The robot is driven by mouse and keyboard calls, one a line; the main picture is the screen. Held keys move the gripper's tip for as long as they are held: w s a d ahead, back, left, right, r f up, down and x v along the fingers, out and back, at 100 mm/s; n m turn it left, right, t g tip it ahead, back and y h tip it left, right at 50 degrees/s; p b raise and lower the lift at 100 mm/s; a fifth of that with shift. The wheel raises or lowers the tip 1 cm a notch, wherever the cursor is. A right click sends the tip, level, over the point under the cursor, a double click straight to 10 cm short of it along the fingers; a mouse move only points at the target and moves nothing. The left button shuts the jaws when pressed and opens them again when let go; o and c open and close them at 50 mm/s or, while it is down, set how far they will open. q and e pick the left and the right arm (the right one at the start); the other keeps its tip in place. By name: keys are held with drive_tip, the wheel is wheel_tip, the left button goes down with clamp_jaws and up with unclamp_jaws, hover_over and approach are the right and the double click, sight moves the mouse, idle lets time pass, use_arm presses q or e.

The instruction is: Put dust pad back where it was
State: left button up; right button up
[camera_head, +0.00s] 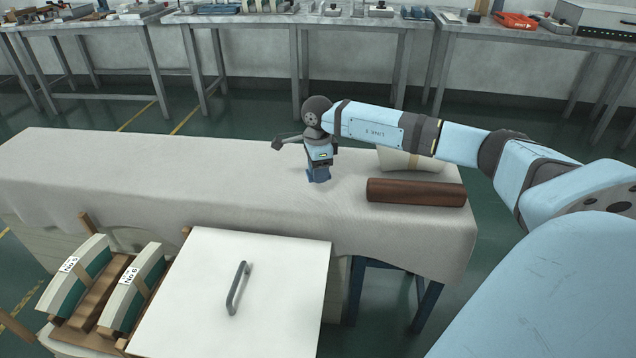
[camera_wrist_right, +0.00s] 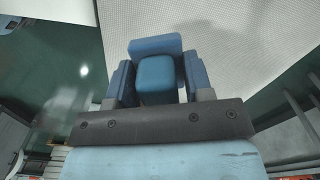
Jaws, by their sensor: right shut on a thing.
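My right gripper (camera_head: 319,161) is over the cloth-covered table, pointing down. It is shut on a small dark blue block, which I take to be the dust pad (camera_head: 319,176). The block is at or just above the cloth; I cannot tell whether it touches. In the right wrist view the blue block (camera_wrist_right: 156,76) sits between the two blue fingers of the right gripper (camera_wrist_right: 157,82), with a wider blue part behind it. My left gripper is not in view.
The cloth-covered table (camera_head: 120,170) is bare to the left of the gripper. A brown roll (camera_head: 416,192) and a cream bundle (camera_head: 397,160) lie to its right. In front stand a white lid with a grey handle (camera_head: 290,270) and a wooden rack with labelled curved pieces (camera_head: 75,275).

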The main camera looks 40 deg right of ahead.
sight(318, 195)
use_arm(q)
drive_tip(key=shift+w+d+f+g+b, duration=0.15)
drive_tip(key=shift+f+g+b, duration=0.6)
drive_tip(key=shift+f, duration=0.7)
use_arm(e)
drive_tip(key=shift+f, duration=3.15)
drive_tip(key=shift+f, duration=0.1)
drive_tip(key=o, duration=0.9)
